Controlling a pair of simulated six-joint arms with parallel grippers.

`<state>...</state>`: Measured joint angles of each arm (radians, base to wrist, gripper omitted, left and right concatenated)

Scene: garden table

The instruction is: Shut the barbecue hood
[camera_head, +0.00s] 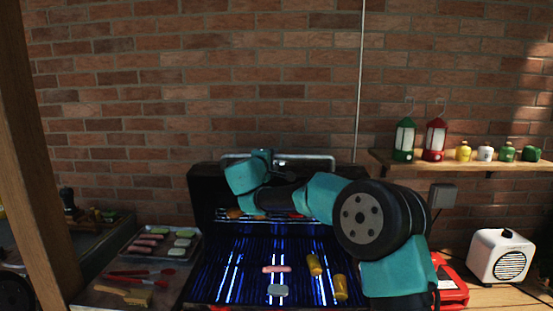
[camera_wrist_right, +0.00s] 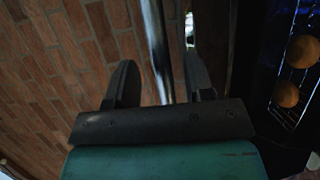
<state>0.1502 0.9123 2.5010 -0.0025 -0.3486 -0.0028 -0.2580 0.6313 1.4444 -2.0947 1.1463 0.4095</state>
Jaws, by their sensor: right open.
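The black barbecue hood (camera_head: 204,190) stands open at the back of the barbecue in the head view. Its silvery handle bar (camera_head: 318,161) runs along the hood's top edge. My right arm reaches across the grill, with the right gripper (camera_head: 284,164) at the handle bar. In the right wrist view the right gripper (camera_wrist_right: 157,80) is open, and the handle bar (camera_wrist_right: 155,35) runs between its two fingers. Whether a finger touches the bar I cannot tell. My left gripper is not in view.
The lit grill (camera_head: 212,268) holds a sausage (camera_head: 277,269), a pale patty (camera_head: 278,290) and corn pieces (camera_head: 314,264). A food tray (camera_head: 133,251) and red tongs (camera_head: 140,273) lie at left. A wall shelf (camera_head: 460,162) with lanterns and a white radio (camera_head: 499,255) are at right.

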